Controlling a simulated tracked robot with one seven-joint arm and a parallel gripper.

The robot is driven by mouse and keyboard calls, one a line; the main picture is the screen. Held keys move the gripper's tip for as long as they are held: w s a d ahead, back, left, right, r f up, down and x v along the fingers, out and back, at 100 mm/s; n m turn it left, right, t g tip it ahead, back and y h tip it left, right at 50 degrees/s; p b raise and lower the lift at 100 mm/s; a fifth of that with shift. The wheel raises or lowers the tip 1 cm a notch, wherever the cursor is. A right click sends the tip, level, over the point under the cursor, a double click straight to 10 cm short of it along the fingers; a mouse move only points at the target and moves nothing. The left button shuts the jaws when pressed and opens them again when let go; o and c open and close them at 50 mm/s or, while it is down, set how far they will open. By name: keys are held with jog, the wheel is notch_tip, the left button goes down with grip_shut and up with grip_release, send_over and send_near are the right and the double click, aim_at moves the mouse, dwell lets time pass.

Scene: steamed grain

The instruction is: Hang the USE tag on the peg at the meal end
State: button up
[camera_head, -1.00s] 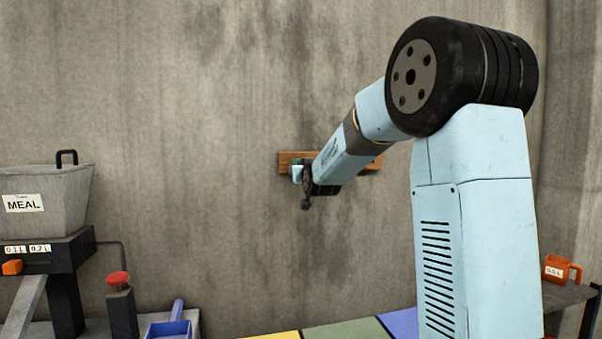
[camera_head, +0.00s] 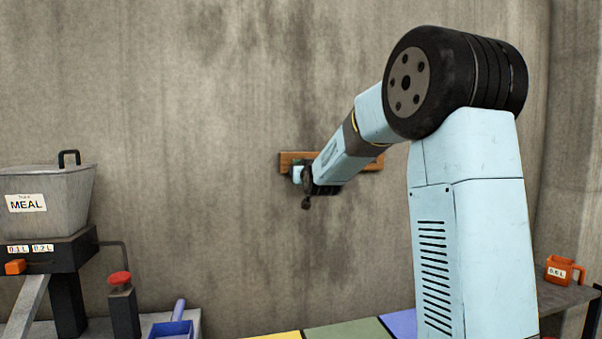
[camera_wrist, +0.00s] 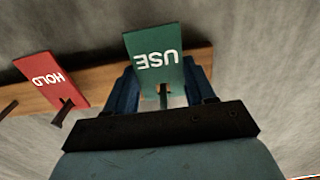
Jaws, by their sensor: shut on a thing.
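The green USE tag (camera_wrist: 155,52) is upside down in the wrist view, in front of one end of the wooden board (camera_wrist: 212,58). My gripper (camera_wrist: 160,84) is shut on it, with blue fingers at either side of its lower part. A small peg-like piece (camera_wrist: 163,93) shows below the tag. I cannot tell whether the tag is around it. The red HOLD tag (camera_wrist: 50,78) is at a dark peg (camera_wrist: 67,108) to the left. In the head view my gripper (camera_head: 297,173) is at the left end of the board (camera_head: 372,163), toward the meal hopper (camera_head: 60,190). My arm hides the board's middle.
Another dark peg (camera_wrist: 8,108) shows at the wrist view's left edge. In the head view, a red-topped post (camera_head: 121,295) and a blue scoop (camera_head: 173,328) are low at left. An orange jug (camera_head: 560,268) stands at right. The wall around the board is clear.

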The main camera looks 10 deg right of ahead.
jog(key=o, duration=1.1)
jog(key=s+f+g, duration=0.4)
jog(key=s, duration=1.2)
jog(key=s+f+g, duration=0.4)
jog(key=s+f, duration=0.1)
jog(key=s, duration=1.2)
jog(key=s+f+g, duration=0.4)
jog(key=s+f, duration=0.1)
jog(key=s, duration=1.2)
jog(key=shift+s+a+f, duration=0.15)
jog(key=shift+s, duration=0.1)
